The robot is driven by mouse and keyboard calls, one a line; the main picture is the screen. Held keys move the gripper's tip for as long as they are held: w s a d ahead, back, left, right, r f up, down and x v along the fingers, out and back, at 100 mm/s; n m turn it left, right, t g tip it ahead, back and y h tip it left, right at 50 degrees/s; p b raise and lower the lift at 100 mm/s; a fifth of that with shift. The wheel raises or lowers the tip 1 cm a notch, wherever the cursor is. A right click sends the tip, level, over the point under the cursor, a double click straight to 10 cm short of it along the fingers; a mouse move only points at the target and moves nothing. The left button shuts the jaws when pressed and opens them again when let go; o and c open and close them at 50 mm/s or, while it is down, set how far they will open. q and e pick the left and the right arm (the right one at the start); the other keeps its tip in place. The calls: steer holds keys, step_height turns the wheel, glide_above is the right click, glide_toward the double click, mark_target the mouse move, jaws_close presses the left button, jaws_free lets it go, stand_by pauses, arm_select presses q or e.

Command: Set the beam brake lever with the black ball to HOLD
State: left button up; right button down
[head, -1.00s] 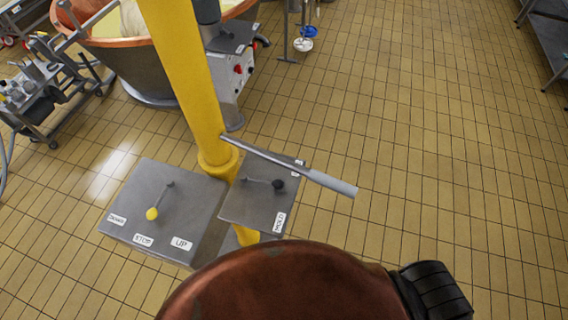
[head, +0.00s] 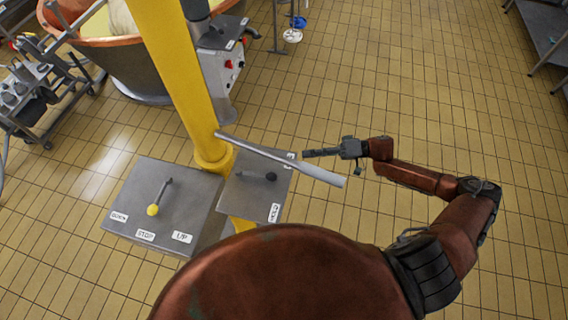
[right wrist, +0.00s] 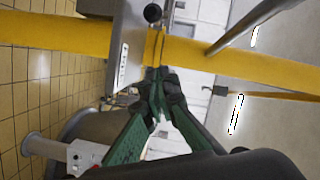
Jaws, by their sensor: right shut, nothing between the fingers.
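The beam brake lever is a short grey rod with a black ball (head: 271,176) on a grey plate (head: 242,200). It points right, between the HOLD label (head: 274,212) at the plate's near right corner and another label (head: 290,159) at the far right corner, partly covered by a bar. My right gripper (head: 306,153) is shut and empty, right of the plate and apart from the ball. In the right wrist view the black ball (right wrist: 152,13) is at the top, beyond the shut fingertips (right wrist: 157,78). My left gripper is not in view.
A grey bar (head: 285,162) from the yellow post (head: 172,80) crosses above the plate's far side, close to my gripper. A second plate (head: 150,200) with a yellow-ball lever (head: 153,209) stands left. A copper vat (head: 110,55) is behind.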

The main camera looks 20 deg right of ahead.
mark_target(260, 175)
steer(key=x, duration=0.3)
steer(key=p+x, duration=0.1)
steer(key=x, duration=0.2)
steer(key=p+x, duration=0.1)
steer(key=x, duration=0.3)
steer(key=shift+s+a+r, duration=0.1)
steer(key=shift+s+r, duration=0.15)
steer(key=shift+r, duration=0.15)
steer(key=s, duration=0.1)
steer(key=s+a+f+p, duration=0.1)
steer(key=shift+s+a+f, duration=0.2)
steer(key=shift+s+f, duration=0.05)
steer(key=shift+s, duration=0.05)
steer(key=shift+s+a+f, duration=0.15)
steer(key=shift+s+f, duration=0.1)
steer(key=shift+s, duration=0.1)
